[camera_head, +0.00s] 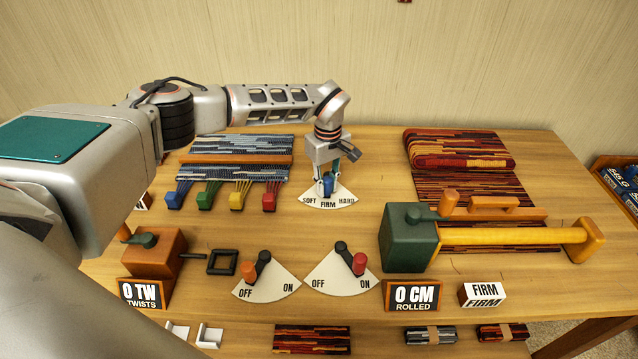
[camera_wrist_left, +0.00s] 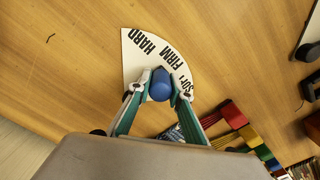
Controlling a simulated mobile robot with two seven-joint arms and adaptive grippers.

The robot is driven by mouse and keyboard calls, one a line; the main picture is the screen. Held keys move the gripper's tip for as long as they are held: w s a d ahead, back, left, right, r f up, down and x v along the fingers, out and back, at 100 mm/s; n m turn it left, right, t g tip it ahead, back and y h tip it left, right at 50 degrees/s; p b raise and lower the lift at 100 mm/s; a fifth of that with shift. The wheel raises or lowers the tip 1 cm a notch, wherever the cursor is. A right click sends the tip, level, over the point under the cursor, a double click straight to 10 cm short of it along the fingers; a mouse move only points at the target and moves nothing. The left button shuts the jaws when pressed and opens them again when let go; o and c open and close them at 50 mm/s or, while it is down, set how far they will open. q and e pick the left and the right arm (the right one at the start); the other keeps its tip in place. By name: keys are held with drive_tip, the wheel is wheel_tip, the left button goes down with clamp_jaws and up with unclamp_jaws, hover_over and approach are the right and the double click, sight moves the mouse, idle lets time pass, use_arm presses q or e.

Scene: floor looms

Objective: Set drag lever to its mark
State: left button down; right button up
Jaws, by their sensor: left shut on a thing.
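The drag lever has a blue knob (camera_head: 328,187) and stands on a white fan-shaped dial (camera_head: 327,201) marked SOFT, FIRM and HARD, at the back middle of the table. My left gripper (camera_head: 327,182) reaches down from above and is shut on the knob. In the left wrist view the blue knob (camera_wrist_left: 161,85) sits between the fingertips, over the inner part of the dial (camera_wrist_left: 133,68). The lever's lower part is hidden, so I cannot tell exactly which mark it points to. A small sign (camera_head: 482,295) at the front right reads FIRM. My right gripper is out of view.
Two OFF/ON dials with an orange lever (camera_head: 248,273) and a red lever (camera_head: 359,264) stand in front. A green block with a yellow roller (camera_head: 500,237) is at right. Coloured weights (camera_head: 237,200) hang from threads left of the gripper. Bare table lies around the dial.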

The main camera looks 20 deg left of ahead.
use_arm(q)
drive_tip(key=shift+w+d+n, duration=0.1)
drive_tip(key=shift+d+n, duration=0.05)
drive_tip(key=shift+n, duration=0.15)
drive_tip(key=c, duration=1.8)
unclamp_jaws()
wheel_tip(320, 180, up, 12)
drive_tip(key=shift+r, duration=0.1)
